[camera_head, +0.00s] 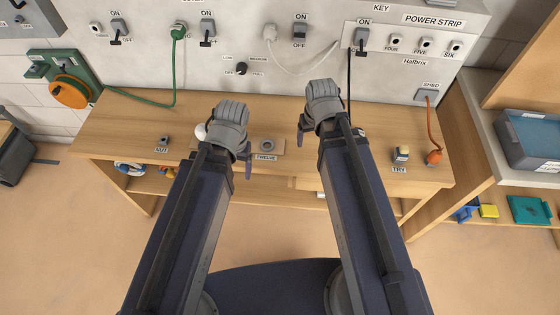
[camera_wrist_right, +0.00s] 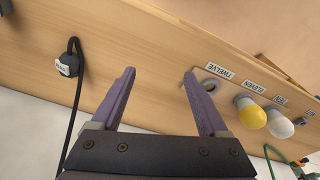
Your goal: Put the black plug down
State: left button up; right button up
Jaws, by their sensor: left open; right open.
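The black plug (camera_wrist_right: 68,62) lies on the wooden bench top in the right wrist view, with a pale label on it and its black cord (camera_wrist_right: 73,120) running down the picture. The plug is to the left of my right gripper (camera_wrist_right: 158,78), which is open and empty, with bare wood between its fingers. In the head view my right gripper (camera_head: 320,115) is over the bench and largely hides the plug; the black cord (camera_head: 348,80) hangs from the power strip behind it. My left gripper (camera_head: 225,138) is open over the bench, further left.
An empty ring (camera_wrist_right: 210,86) labelled TWELVE, a yellow bulb (camera_wrist_right: 250,112) and a white bulb (camera_wrist_right: 279,125) stand in a row. The power strip panel (camera_head: 300,70) rises behind.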

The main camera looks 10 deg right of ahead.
jog(key=s+a+n+g+h, duration=0.1)
jog(key=s+a+n+g, duration=0.1)
jog(key=s+a, duration=0.5)
jog(key=a+n, duration=0.1)
jog(key=a, duration=0.3)
jog(key=shift+s+a, duration=0.2)
jog(key=shift+s, duration=0.15)
dwell(0.4)
